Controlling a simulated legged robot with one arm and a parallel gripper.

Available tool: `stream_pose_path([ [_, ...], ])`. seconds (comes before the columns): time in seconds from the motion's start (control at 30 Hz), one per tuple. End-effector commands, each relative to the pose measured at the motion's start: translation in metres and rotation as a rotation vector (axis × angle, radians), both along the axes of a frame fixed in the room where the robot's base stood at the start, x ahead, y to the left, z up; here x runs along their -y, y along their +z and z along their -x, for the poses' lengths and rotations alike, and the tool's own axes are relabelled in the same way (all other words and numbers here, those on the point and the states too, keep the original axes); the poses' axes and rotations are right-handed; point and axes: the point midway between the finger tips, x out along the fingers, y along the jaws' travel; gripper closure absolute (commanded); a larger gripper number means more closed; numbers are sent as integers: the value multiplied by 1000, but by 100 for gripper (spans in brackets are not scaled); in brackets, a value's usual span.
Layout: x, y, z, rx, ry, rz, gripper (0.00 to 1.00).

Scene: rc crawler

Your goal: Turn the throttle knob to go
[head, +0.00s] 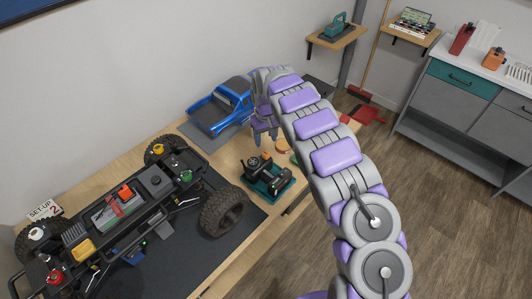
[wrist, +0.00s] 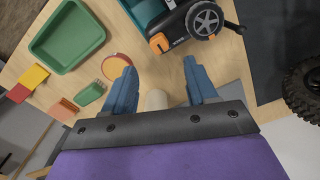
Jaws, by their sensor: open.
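A black handheld controller (head: 266,172) with orange parts sits in a teal cradle (head: 270,191) on the wooden bench. In the wrist view, the controller (wrist: 175,28) is at the top, partly cut off. A round spoked wheel (wrist: 206,19) shows on its side. I cannot tell whether this is the throttle knob, and no "go" marking is readable. My gripper (head: 266,140) is just beyond the controller in the head view, apart from it. In the wrist view, my gripper (wrist: 160,64) has its blue fingers spread, with nothing held.
A large RC crawler chassis (head: 120,215) fills the bench's left side on a dark mat (head: 180,250). A blue truck body (head: 222,106) stands at the back. A green tray (wrist: 68,37), a round orange-rimmed piece (wrist: 116,66) and a pale cylinder (wrist: 156,100) are near my gripper.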

Motion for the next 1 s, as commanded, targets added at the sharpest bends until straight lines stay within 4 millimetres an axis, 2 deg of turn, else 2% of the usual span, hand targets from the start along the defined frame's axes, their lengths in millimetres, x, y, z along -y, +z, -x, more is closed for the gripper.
stream_pose_path([
  [0.03, 1, -13, 1, -4, -1, 1, 43],
  [0.2, 1, -46, 1, -6, -2, 0, 43],
  [0.4, 1, -70, 1, -3, -1, 1, 43],
  [0.6, 1, -79, 1, -2, -1, 0, 43],
  [0.83, 1, -79, 1, -2, -1, 0, 43],
  [1.0, 1, -79, 1, -2, -1, 0, 57],
])
